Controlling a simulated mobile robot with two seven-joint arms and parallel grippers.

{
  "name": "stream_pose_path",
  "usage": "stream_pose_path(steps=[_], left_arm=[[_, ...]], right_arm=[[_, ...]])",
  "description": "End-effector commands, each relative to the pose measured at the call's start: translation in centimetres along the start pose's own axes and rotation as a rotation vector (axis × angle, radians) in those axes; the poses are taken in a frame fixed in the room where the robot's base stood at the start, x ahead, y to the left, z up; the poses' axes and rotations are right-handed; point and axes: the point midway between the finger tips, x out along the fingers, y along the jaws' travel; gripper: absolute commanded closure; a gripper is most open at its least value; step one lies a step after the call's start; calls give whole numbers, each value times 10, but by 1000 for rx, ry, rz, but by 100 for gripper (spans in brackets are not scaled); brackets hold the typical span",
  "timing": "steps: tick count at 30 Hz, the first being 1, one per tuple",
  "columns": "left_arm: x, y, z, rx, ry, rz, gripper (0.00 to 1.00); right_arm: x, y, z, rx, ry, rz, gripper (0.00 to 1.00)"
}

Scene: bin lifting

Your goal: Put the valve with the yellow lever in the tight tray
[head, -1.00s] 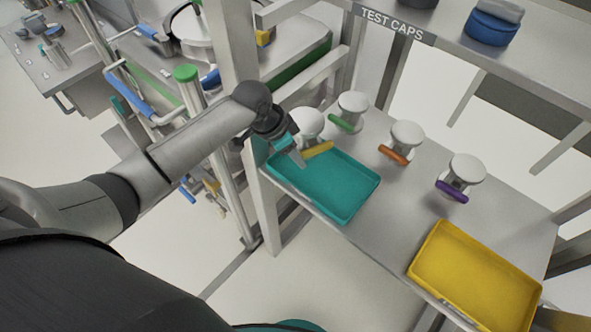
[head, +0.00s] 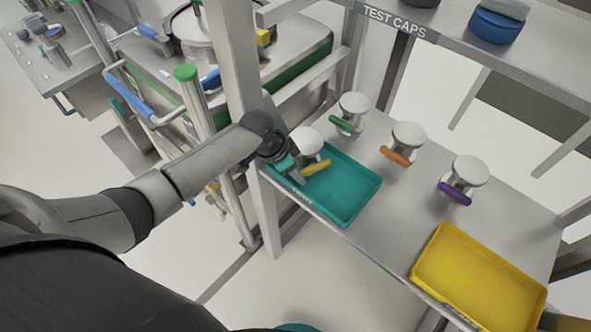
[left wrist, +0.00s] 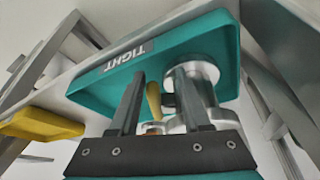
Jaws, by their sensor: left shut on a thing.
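The valve with the yellow lever (head: 308,141) has a white round cap and is at the far left corner of the teal tray (head: 352,200). My left gripper (head: 298,172) is shut on this valve, near its yellow lever (head: 316,167). In the left wrist view the tray (left wrist: 100,88) bears the label TIGHT, and the valve (left wrist: 197,72) shows between and beside the fingers (left wrist: 160,105), in front of the tray. Whether the valve touches the tray floor cannot be told. My right gripper is not in view.
Valves with green (head: 345,126), orange (head: 395,157) and purple (head: 453,193) levers stand on the shelf behind the tray. A yellow tray (head: 480,275) lies at the right front. A shelf post (head: 238,60) rises close behind my left arm. Bare shelf lies between the trays.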

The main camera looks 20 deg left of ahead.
Motion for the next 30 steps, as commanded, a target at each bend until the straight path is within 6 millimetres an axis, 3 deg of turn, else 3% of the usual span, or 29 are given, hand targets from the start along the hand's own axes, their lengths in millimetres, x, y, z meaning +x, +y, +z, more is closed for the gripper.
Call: stream_pose_path(steps=[1,2,9,20,30], left_arm=[[0,-2,-3,1,9,-4,100],[2,0,1,0,0,0,52],[1,0,0,0,0,0,25],[-3,0,0,-1,-1,0,23],[-55,-1,-1,2,1,-2,23]], right_arm=[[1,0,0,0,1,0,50],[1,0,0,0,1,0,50],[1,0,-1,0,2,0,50],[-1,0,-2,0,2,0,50],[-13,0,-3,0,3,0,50]])
